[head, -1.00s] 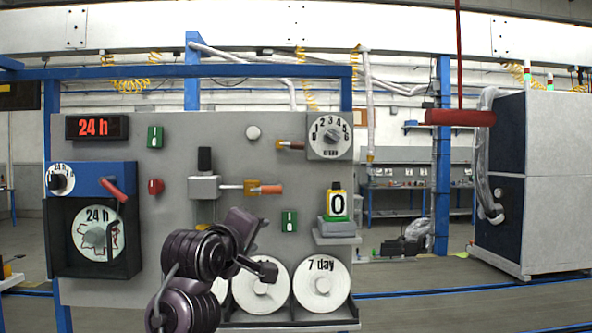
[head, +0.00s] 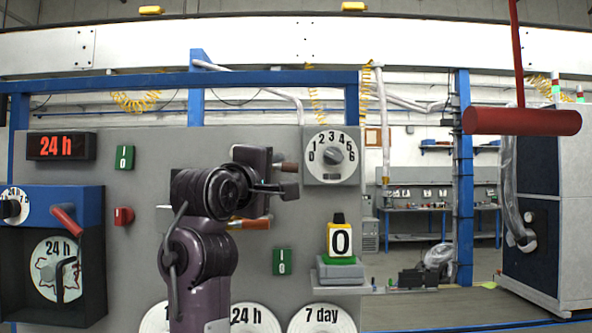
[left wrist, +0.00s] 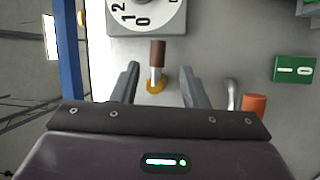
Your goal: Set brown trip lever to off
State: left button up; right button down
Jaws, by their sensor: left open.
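The brown trip lever (head: 289,167) sticks out from the grey panel just left of the numbered dial, partly hidden by my gripper in the head view. In the left wrist view the brown lever (left wrist: 157,54) points toward the dial, with a metal stem and a yellowish base. My left gripper (head: 280,175) is in front of the panel at the lever. In the left wrist view the open gripper (left wrist: 159,72) has one finger on each side of the lever, with gaps on both sides. I cannot tell how deep the fingers reach. My right gripper is not in view.
The numbered dial (head: 333,156) sits close to the lever. An orange-handled lever (head: 250,224) lies below, partly behind my arm. A green switch (head: 282,261) and a shelf with a yellow-white "0" block (head: 340,240) are lower right. A red bar (head: 520,121) hangs at right.

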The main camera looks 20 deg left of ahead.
aim_at(286, 167)
pick_arm(q)
jog(key=w, duration=0.1)
jog(key=w+r+p, duration=0.1)
jog(key=w, duration=0.1)
jog(key=shift+d+r, duration=0.1)
jog(key=shift+d, duration=0.1)
jog(key=shift+w+d+p, duration=0.1)
jog(key=shift+w+p, duration=0.4)
jog(key=shift+w, duration=0.7)
jog(key=shift+w+d, duration=0.1)
jog(key=shift+w, duration=0.4)
grip_shut()
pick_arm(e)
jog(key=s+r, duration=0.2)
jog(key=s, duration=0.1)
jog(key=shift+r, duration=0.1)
